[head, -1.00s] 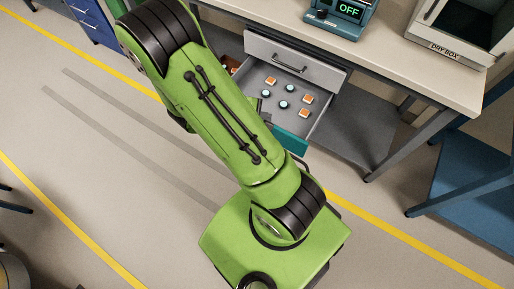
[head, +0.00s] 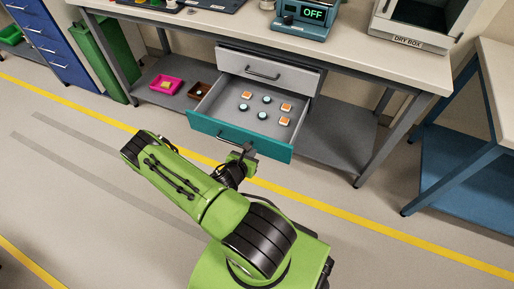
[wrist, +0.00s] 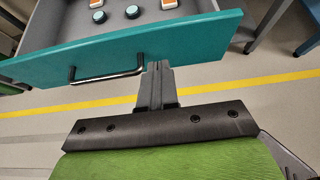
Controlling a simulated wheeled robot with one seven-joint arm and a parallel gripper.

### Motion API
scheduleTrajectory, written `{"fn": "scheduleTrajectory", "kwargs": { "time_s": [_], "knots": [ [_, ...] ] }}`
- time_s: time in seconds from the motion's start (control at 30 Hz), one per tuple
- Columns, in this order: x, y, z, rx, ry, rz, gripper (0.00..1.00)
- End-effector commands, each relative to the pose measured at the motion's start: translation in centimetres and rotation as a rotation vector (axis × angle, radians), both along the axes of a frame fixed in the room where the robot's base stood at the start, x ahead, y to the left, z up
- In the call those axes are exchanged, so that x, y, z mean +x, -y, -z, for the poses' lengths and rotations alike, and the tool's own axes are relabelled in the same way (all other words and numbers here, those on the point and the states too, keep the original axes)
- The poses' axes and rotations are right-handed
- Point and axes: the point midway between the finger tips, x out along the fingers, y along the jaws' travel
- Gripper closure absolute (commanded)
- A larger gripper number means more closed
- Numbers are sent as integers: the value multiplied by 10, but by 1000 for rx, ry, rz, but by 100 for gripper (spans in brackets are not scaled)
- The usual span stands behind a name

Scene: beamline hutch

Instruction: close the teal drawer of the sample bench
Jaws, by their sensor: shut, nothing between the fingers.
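The teal drawer (head: 276,150) of the sample bench (head: 345,51) is pulled well out. Several orange-and-white and dark round pieces lie inside it. Its teal front with a dark bar handle also fills the top of the wrist view (wrist: 190,45). My gripper (head: 247,150) is at the drawer's front face, right of the handle. In the wrist view my gripper (wrist: 157,68) is shut and empty, its tips at the teal front's lower edge beside the handle's right end. I cannot tell whether they touch the front.
A closed grey drawer (head: 290,75) sits above the teal one. A pink tray (head: 166,86) and a brown tray (head: 200,91) stand on the lower shelf at left. A green bin (head: 100,60) and blue cabinet (head: 48,45) are further left. The floor before the bench is clear.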

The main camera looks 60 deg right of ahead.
Motion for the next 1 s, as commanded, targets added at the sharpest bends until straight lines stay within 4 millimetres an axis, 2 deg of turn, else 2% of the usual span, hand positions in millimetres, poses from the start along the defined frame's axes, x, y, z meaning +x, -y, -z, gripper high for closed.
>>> {"fn": "scheduleTrajectory", "kwargs": {
  "time_s": [0.1, 0.3, 0.43, 0.83, 1.0],
  "knots": [
    [1, 23, 14, -1, 7, 8, 100],
    [5, 54, 11, 0, 8, 7, 100],
    [6, 60, 10, 0, 3, 3, 100],
    [6, 62, 10, 0, 2, 2, 100],
    [6, 70, 8, -2, 3, 3, 100]
  ]
}}
